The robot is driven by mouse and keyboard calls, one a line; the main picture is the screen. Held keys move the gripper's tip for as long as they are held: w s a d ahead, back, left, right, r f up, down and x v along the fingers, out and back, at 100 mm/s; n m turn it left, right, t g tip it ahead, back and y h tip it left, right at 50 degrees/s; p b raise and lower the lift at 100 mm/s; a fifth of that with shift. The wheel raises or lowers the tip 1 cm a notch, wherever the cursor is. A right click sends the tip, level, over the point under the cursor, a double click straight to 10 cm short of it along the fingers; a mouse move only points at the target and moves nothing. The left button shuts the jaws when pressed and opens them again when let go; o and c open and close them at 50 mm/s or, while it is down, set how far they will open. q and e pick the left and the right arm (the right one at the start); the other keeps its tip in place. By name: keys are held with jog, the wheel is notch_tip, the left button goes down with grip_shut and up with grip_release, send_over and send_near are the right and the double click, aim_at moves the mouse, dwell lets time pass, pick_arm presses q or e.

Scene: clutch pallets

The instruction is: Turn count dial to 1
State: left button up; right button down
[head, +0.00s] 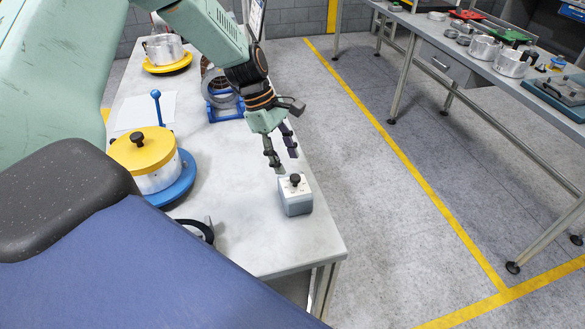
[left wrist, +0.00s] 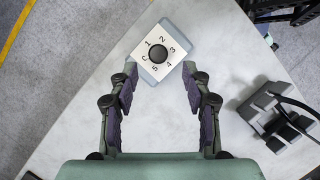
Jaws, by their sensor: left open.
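The count dial is a small grey box (head: 297,203) with a white top and a black knob (head: 295,179). In the left wrist view the box's white top (left wrist: 145,62) bears the marks C, 1, 2, 3, 4 and 5 around the round black knob (left wrist: 158,54). I cannot tell which mark the knob points to. My left gripper (head: 281,159) is open and empty, pointing down just above and behind the box. In the left wrist view the fingers (left wrist: 160,80) are spread, with the knob ahead between their tips.
The pale table (head: 270,248) also holds a yellow-topped pot (head: 146,150) on a blue base, a blue stand with rings (head: 222,103) and another pot (head: 164,48). A second bench (head: 450,45) is across the aisle.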

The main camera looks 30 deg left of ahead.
aim_at(295, 177)
pick_arm(q)
jog(key=x, duration=0.4)
jog(key=shift+w+d, duration=0.1)
jog(key=shift+w, duration=0.1)
jog(key=shift+d+f, duration=0.15)
jog(key=shift+f, duration=0.15)
jog(key=shift+s+r, duration=0.1)
jog(key=shift+s, duration=0.15)
jog(key=shift+w, duration=0.3)
jog(key=c, duration=0.5)
jog(key=shift+s, duration=0.1)
grip_shut()
